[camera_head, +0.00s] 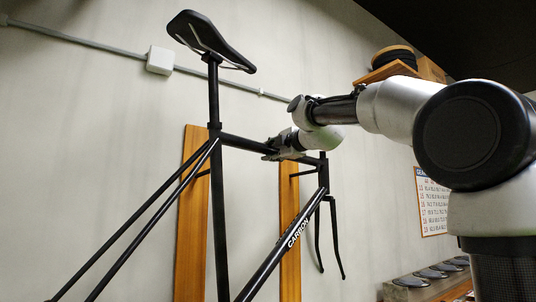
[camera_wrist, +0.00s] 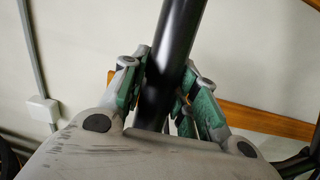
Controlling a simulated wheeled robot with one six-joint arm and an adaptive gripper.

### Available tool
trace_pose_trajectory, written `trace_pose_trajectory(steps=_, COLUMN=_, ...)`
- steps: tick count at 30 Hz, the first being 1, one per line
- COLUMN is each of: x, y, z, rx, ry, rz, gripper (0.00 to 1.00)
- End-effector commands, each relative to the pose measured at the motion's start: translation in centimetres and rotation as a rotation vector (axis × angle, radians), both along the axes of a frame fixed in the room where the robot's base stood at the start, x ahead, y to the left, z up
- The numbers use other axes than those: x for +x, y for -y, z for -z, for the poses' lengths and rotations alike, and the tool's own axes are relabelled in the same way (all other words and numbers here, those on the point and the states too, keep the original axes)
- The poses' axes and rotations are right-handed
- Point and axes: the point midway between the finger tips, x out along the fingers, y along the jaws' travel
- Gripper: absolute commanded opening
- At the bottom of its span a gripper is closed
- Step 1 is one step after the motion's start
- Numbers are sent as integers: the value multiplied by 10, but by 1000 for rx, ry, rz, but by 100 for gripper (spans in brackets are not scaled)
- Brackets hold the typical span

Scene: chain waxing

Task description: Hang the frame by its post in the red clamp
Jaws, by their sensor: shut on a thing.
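The black bicycle frame (camera_head: 220,215) stands roughly upright in the head view, with its fork at the right and its lower parts cut off by the picture's bottom edge. Its post (camera_head: 213,95) rises from the seat tube and carries a black saddle (camera_head: 208,38). My gripper (camera_head: 284,147) is shut on the frame's top tube, between the seat tube and the fork. In the wrist view the dark tube (camera_wrist: 170,65) runs between the green-padded fingers, tilted to the right. The red clamp is not seen in either view.
Two upright wooden boards (camera_head: 193,250) are on the pale wall behind the frame. A grey conduit with a white box (camera_head: 160,60) crosses the wall near the saddle. A wooden shelf (camera_head: 388,72) is at upper right. A bench with several dark discs (camera_head: 411,282) is at lower right.

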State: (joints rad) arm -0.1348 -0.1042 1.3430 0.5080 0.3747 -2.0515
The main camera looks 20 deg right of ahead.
Motion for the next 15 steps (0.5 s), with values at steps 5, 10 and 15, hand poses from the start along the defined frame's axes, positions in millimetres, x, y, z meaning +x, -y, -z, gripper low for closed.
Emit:
trace_pose_trajectory(steps=5, x=-15, y=6, z=-4, rx=9, ry=5, rz=2, gripper=0)
trace_pose_trajectory(steps=10, x=-27, y=9, z=-4, rx=8, ry=6, rz=2, gripper=0)
trace_pose_trajectory(steps=15, x=-40, y=13, z=-4, rx=9, ry=5, rz=2, gripper=0)
